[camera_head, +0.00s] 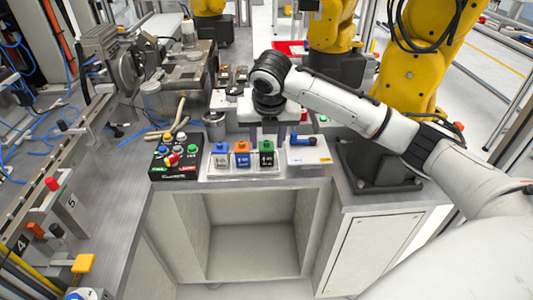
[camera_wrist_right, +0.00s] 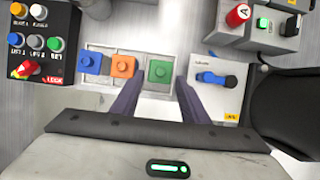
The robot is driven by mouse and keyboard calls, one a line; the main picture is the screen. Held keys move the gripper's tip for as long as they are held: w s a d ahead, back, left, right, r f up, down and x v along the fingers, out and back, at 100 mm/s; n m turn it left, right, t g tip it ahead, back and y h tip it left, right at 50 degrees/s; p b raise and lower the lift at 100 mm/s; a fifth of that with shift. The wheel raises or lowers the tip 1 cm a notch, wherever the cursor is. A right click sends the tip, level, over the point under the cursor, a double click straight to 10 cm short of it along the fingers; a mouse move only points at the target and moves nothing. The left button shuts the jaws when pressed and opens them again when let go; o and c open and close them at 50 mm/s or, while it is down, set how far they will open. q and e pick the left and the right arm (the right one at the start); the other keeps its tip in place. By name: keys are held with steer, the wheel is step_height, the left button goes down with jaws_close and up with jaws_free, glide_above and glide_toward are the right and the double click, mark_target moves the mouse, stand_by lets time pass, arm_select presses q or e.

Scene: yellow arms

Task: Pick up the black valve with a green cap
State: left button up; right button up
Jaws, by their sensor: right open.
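The black valve with a green cap (camera_head: 266,158) is the rightmost of three capped blocks in a row on the bench in the head view. In the right wrist view its green cap (camera_wrist_right: 160,71) shows between the two finger lines, seen from above. My right gripper (camera_head: 269,126) points down just behind and above the valve in the head view. Its dark fingers (camera_wrist_right: 160,80) are open, one to each side of the green cap, with no visible hold. I cannot tell the exact height gap. My left gripper is out of view.
A blue-capped valve (camera_head: 221,158) and an orange-capped valve (camera_head: 242,157) stand close on the left. A blue-handled part on a white plate (camera_head: 310,153) is close on the right. A black button box (camera_head: 175,168) stands further left. The bench's front edge is near.

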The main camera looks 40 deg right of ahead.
mark_target(267, 144)
steer(key=x, duration=0.4)
steer(key=shift+w+f, duration=0.15)
steer(key=shift+f, duration=0.1)
steer(key=shift+c, duration=0.5)
steer(key=shift+d, duration=0.1)
steer(key=c, duration=0.8)
steer(key=shift+o, duration=0.2)
steer(key=shift+r, duration=0.15)
